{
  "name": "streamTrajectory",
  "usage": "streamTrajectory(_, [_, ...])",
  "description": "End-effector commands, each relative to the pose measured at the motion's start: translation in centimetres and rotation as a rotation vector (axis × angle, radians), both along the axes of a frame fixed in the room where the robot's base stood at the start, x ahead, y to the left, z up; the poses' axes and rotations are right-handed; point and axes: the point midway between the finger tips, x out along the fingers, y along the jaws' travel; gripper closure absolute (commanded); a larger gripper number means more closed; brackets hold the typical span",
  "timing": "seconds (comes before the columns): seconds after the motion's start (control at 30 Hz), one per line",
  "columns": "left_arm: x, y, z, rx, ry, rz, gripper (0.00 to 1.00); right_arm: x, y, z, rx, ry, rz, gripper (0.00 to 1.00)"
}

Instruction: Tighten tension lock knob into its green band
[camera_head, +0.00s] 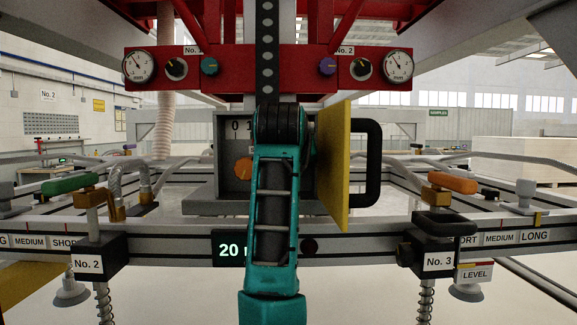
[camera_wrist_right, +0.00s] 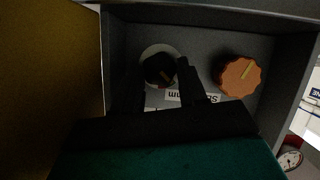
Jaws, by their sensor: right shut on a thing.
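A grey box (camera_head: 228,135) stands open at the middle of the head view. In the right wrist view, a black knob (camera_wrist_right: 157,68) with a pale mark sits on a round white dial in the box. My right gripper (camera_wrist_right: 162,75) is shut on this black knob, one dark finger on each side. My teal right arm hides the knob and the fingers in the head view. An orange knob (camera_wrist_right: 238,75) with a yellow mark is beside it, also seen in the head view (camera_head: 243,168). No label names the tension lock knob, and I see no green band. My left gripper is not in view.
The box's yellow door (camera_head: 333,165) stands open to the right, its black handle (camera_head: 369,160) sticking out. A red gauge panel (camera_head: 220,75) hangs above. A rail (camera_head: 180,235) carrying No. 2 and No. 3 blocks and orange and green levers crosses in front.

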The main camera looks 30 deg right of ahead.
Motion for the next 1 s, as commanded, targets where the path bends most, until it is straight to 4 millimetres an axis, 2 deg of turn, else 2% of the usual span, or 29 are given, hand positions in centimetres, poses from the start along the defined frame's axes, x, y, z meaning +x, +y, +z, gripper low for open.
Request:
streamTrajectory(0.1, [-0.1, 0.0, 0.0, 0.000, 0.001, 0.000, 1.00, 0.0, 0.0, 0.0, -0.001, -0.002, 0.000, 0.89])
streamTrajectory(0.13, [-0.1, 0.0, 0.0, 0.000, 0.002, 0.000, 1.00, 0.0, 0.0, 0.0, -0.001, -0.002, 0.000, 0.56])
streamTrajectory(0.37, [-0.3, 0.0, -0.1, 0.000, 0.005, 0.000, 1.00, 0.0, 0.0, 0.0, -0.003, 0.000, -0.001, 0.34])
streamTrajectory(0.73, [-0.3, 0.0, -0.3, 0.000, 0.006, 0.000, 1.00, -0.6, 0.5, 0.3, -0.005, -0.002, 0.001, 0.33])
streamTrajectory(1.0, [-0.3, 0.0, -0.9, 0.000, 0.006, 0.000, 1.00, -4.5, 3.5, 2.3, -0.004, -0.007, 0.002, 0.33])
